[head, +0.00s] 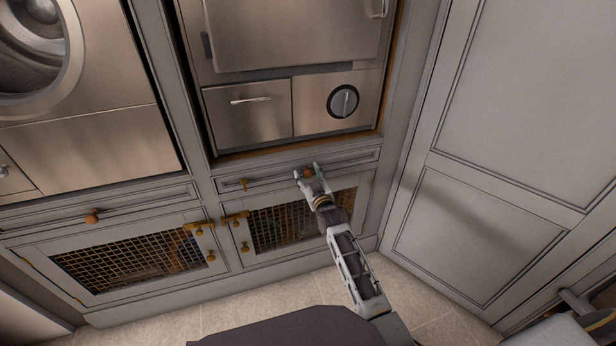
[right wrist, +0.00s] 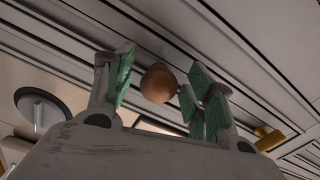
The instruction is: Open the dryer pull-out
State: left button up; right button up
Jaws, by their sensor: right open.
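The dryer pull-out (head: 350,160) is a narrow grey panelled front under the right steel appliance (head: 250,112). It looks flush with the frame around it. Its round copper-brown knob (head: 309,173) shows between my right fingers. My right gripper (head: 308,171) is open at this knob. In the right wrist view the knob (right wrist: 159,83) sits between the green-padded fingers of my right gripper (right wrist: 160,85), with a visible gap on its left and closer to the right pads. My left gripper is not in view.
Mesh doors (head: 130,262) with brass latches (head: 235,218) are below. A round-doored washer (head: 40,40) with a knobbed pull-out (head: 92,218) stands left. A tall grey panelled wall (head: 480,235) closes the right side.

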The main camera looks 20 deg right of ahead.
jog(key=shift+w, duration=0.1)
jog(key=shift+c, duration=0.2)
grip_shut()
